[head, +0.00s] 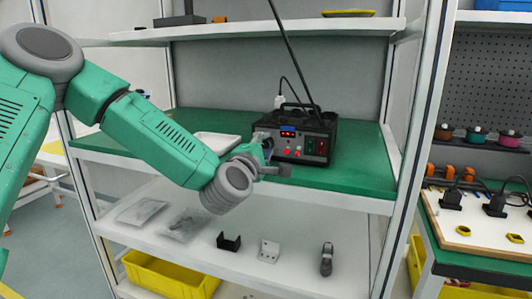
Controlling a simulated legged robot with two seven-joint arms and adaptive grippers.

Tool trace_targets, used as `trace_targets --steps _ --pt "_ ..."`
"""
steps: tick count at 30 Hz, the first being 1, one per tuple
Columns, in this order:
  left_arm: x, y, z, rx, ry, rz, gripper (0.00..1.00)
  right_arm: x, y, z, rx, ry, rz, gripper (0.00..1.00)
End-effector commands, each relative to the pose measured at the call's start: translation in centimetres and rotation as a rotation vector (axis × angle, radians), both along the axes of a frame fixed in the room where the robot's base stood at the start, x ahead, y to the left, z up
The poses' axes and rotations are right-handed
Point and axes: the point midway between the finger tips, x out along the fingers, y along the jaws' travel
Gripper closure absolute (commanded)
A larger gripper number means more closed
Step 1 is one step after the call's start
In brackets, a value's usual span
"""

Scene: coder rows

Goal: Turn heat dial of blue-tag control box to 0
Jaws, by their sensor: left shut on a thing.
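The control box (323,150) is black and stands on the green shelf mat. It has a blue tag (288,128) on its front, above a small red-lit display (288,134). Red knobs or buttons and dark red and green switches show on the front face to the right of my gripper. My left gripper (269,152) is at the left end of that front face, shut on a part there. That part is hidden by the fingers; it looks to be the heat dial, but I cannot read its setting. My right gripper is not in view.
A white tray (216,141) lies on the green mat (352,178) left of the box. A dark cable or rod rises from the box past the upper shelf (290,27). A white shelf post (414,110) stands to the right. The lower shelf holds small parts and bags.

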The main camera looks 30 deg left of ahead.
Motion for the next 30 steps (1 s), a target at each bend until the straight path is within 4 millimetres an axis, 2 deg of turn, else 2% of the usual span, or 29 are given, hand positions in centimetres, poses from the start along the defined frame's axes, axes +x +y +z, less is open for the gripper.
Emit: trace_targets --steps 1,21,30 --pt "-0.2 0.1 -1.0 -0.050 0.006 0.002 1.00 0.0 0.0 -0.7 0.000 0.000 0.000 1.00" --pt "-0.1 0.0 -1.4 -0.658 -0.137 0.004 1.00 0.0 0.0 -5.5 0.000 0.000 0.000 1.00" --pt "0.0 -0.1 -1.3 -0.865 -0.186 0.005 1.00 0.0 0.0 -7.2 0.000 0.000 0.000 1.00"
